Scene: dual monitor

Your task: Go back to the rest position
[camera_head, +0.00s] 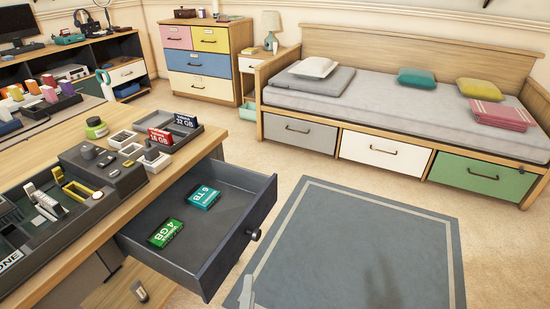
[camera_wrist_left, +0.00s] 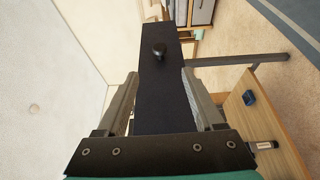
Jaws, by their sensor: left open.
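My left gripper (camera_wrist_left: 159,73) is open and empty in the left wrist view, with its two fingers apart. The dark drawer front (camera_wrist_left: 158,90) with its round knob (camera_wrist_left: 159,50) shows between and beyond the fingers; I cannot tell the exact gap. In the head view only a small grey tip of the left gripper (camera_head: 247,292) shows at the bottom edge, below the drawer knob (camera_head: 254,234). The drawer (camera_head: 258,205) is pulled open. It holds a green 4 GB block (camera_head: 165,232) and a teal block (camera_head: 204,197). My right gripper is not in view.
The desk (camera_head: 110,227) carries a dark tray with small parts, a red block (camera_head: 160,136) and a blue block (camera_head: 186,120). A grey-blue rug (camera_head: 360,245) covers open floor to the right. A bed (camera_head: 390,105) and dresser (camera_head: 207,60) stand behind.

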